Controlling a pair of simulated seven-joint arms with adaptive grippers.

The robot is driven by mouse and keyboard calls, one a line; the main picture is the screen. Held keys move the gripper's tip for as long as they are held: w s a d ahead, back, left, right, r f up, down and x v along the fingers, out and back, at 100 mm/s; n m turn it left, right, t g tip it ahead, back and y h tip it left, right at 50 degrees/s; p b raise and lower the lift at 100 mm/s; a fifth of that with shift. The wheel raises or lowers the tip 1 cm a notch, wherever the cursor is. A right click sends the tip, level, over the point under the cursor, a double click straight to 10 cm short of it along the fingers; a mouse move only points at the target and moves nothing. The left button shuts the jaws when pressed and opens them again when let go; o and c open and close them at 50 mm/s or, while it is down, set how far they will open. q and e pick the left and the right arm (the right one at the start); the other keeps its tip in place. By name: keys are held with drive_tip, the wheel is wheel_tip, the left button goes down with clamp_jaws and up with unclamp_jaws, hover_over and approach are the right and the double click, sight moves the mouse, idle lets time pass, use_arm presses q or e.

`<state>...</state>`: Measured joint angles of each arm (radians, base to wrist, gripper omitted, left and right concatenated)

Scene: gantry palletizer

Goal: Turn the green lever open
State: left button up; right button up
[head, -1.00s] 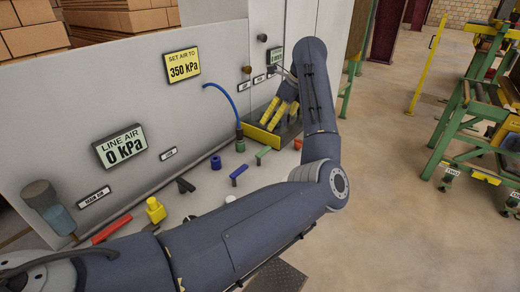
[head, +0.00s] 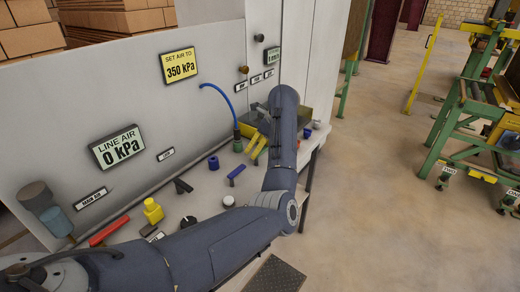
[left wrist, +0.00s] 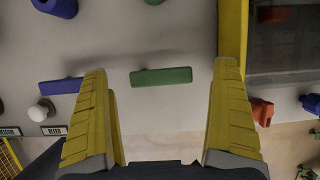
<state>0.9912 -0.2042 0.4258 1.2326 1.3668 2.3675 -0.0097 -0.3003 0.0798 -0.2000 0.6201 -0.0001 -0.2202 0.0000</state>
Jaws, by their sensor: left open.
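The green lever (left wrist: 161,77) is a flat bar in the left wrist view, lying crosswise on the pale panel between the two yellow fingers. In the head view the lever is hidden behind my left gripper (head: 252,152). My left gripper is open and empty, and its fingertips also show in the left wrist view (left wrist: 160,68), one on each side of the lever, with a gap at both ends. I cannot tell how far above the lever they are. My right gripper is not in view.
A yellow-edged tray (left wrist: 233,35) and an orange-red part (left wrist: 262,111) lie to the right. The gauge reads 0 kPa (head: 118,147).

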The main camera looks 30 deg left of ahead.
use_arm(q)
drive_tip(key=shift+x, duration=0.8)
drive_tip(key=c, duration=1.6)
